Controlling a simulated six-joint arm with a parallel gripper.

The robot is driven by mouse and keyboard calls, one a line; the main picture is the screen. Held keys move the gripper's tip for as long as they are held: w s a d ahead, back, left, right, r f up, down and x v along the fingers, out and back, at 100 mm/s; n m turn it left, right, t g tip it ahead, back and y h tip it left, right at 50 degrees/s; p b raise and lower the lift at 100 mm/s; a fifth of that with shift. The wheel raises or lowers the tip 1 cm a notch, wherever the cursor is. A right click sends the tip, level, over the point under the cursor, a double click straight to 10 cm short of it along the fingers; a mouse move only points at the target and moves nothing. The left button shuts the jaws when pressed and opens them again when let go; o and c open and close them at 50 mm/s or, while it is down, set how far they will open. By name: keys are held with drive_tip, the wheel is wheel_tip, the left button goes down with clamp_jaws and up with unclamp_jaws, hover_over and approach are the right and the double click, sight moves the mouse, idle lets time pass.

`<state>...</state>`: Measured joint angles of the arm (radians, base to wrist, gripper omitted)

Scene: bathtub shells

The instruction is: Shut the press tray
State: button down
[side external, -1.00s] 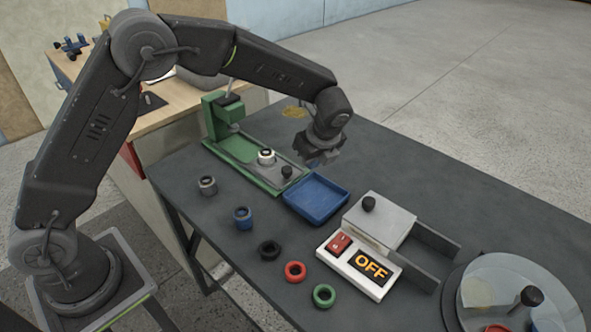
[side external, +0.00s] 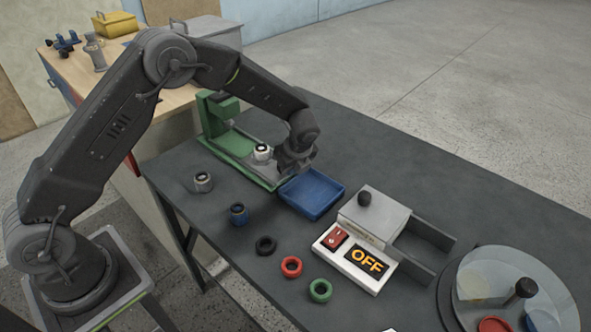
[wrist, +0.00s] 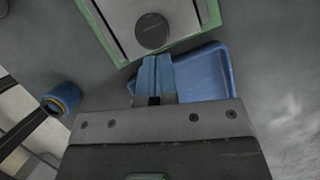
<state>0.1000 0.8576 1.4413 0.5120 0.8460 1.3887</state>
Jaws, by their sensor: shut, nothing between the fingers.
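The green press (side external: 217,125) stands at the far left of the dark table. Its grey tray (side external: 268,171) extends out to the right along a green base, with a white-and-dark ring part (side external: 262,151) on it. My gripper (side external: 293,172) is low at the tray's outer end and covers the tray's black knob in the side view. In the wrist view, the round black knob (wrist: 152,31) is just ahead of my fingertips (wrist: 153,59). The blue fingers are together and empty. I cannot tell whether they touch the knob.
A blue bin (side external: 318,194) sits right beside my gripper. In front are a grey-topped and a blue-topped part, several rings, and a switch box (side external: 354,259) reading OFF. A grey box with a knob (side external: 372,213) and a round covered dish (side external: 508,290) stand to the right.

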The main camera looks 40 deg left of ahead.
drive_tip(key=shift+a, duration=0.2)
approach(252, 155)
drive_tip(key=a+f, duration=0.1)
drive_tip(key=f, duration=0.1)
drive_tip(key=w+a+f, duration=0.1)
drive_tip(key=a+f, duration=0.1)
drive_tip(key=shift+a+f, duration=0.25)
drive_tip(key=shift+a, duration=0.1)
idle(0.3)
